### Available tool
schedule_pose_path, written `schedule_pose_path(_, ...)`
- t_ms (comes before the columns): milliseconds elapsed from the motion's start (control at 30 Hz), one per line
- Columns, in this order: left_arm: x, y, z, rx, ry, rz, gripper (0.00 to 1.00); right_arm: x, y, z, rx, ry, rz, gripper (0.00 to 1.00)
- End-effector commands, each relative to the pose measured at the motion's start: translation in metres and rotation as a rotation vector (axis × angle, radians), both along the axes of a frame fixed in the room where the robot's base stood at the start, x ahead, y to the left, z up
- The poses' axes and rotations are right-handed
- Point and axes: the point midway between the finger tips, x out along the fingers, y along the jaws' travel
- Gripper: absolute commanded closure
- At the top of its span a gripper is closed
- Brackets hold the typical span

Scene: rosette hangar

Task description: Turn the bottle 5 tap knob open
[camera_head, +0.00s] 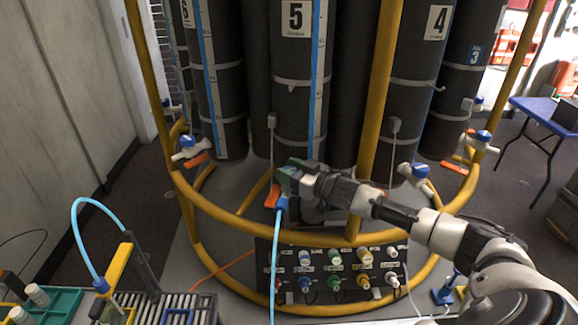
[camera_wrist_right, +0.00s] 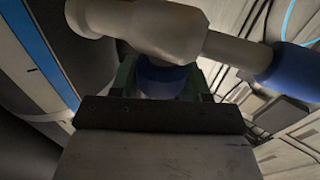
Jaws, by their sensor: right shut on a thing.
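Bottle 5 (camera_head: 291,112) is a tall dark cylinder with a "5" label and a blue scale strip, standing in the yellow ring frame. My right gripper (camera_head: 288,174) is at the tap low on its front. In the right wrist view the white tap body (camera_wrist_right: 150,28) lies across the top. Its blue knob (camera_wrist_right: 165,80) sits between my fingers, and the gripper is shut on it. In the head view the gripper hides most of this tap. A blue hose (camera_head: 276,240) hangs down from it. My left gripper is not in view.
Yellow frame rails (camera_head: 225,215) surround the bottles. Bottle 4 (camera_head: 412,110) and its blue-knobbed tap (camera_head: 414,174) are to the right. A connector panel (camera_head: 325,280) is below my arm. A rack (camera_head: 175,308) and a green tray (camera_head: 55,305) are at lower left.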

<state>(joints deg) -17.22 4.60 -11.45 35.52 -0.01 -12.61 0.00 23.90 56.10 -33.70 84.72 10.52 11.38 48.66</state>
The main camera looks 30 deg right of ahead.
Motion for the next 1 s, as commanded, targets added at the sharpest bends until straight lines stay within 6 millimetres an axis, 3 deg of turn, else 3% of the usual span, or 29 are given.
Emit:
schedule_pose_path(533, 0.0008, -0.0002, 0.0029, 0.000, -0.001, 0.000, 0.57, 0.0003, 0.0000, 0.0001, 0.000, 0.000, 0.032, 0.78)
schedule_pose_path(567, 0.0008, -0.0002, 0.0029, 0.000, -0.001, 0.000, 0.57, 0.0003, 0.0001, 0.0001, -0.001, 0.000, 0.032, 0.53)
schedule_pose_path(700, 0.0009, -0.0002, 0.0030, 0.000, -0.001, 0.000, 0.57, 0.0003, 0.0002, 0.0001, -0.001, 0.000, 0.032, 0.31)
schedule_pose_path(1000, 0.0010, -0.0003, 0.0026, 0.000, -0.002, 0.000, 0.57, 0.0002, 0.0005, -0.0003, 0.000, 0.000, 0.031, 0.29)
